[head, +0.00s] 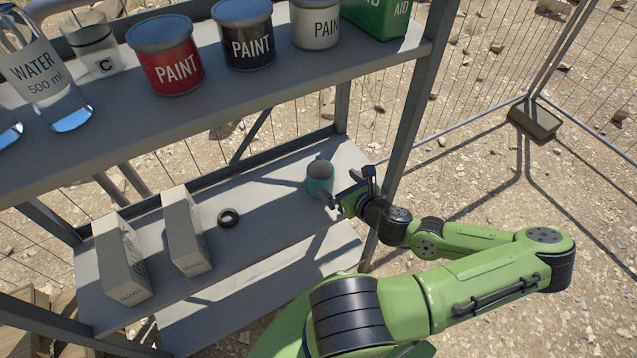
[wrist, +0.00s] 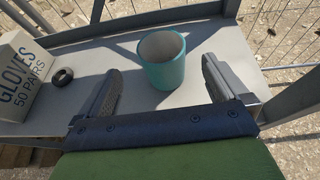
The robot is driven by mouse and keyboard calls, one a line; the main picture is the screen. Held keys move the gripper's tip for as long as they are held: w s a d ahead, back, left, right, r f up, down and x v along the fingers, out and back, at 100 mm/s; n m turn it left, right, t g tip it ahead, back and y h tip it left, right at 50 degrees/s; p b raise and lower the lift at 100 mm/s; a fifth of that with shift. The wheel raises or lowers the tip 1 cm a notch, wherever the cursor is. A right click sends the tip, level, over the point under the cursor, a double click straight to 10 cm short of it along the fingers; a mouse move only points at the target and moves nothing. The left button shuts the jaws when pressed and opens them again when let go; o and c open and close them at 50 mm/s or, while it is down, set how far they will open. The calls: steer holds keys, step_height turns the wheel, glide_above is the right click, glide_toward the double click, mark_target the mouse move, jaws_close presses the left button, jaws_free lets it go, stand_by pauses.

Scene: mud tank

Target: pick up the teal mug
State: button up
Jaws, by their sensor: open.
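The teal mug (head: 320,178) stands upright on the middle shelf, near its right end. In the wrist view the mug (wrist: 163,68) is between and just beyond the two fingers of my gripper (wrist: 168,92). My gripper is open, with one finger to the left of the mug and one to the right. In the head view my gripper (head: 345,190) is at the mug's right side, and part of the mug's lower edge is hidden by it. The mug's handle is not clear.
The middle shelf (head: 270,255) also holds a black ring (head: 228,217) and two boxes, one a gloves box (wrist: 22,75). The upper shelf (head: 200,115) carries a water bottle (head: 45,75) and paint cans (head: 166,60). A shelf post (head: 408,120) stands right of the mug.

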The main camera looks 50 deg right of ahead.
mark_target(314, 165)
steer(key=b+x, duration=0.8)
steer(key=x, duration=0.3)
steer(key=shift+s, duration=0.1)
steer(key=c, duration=0.9)
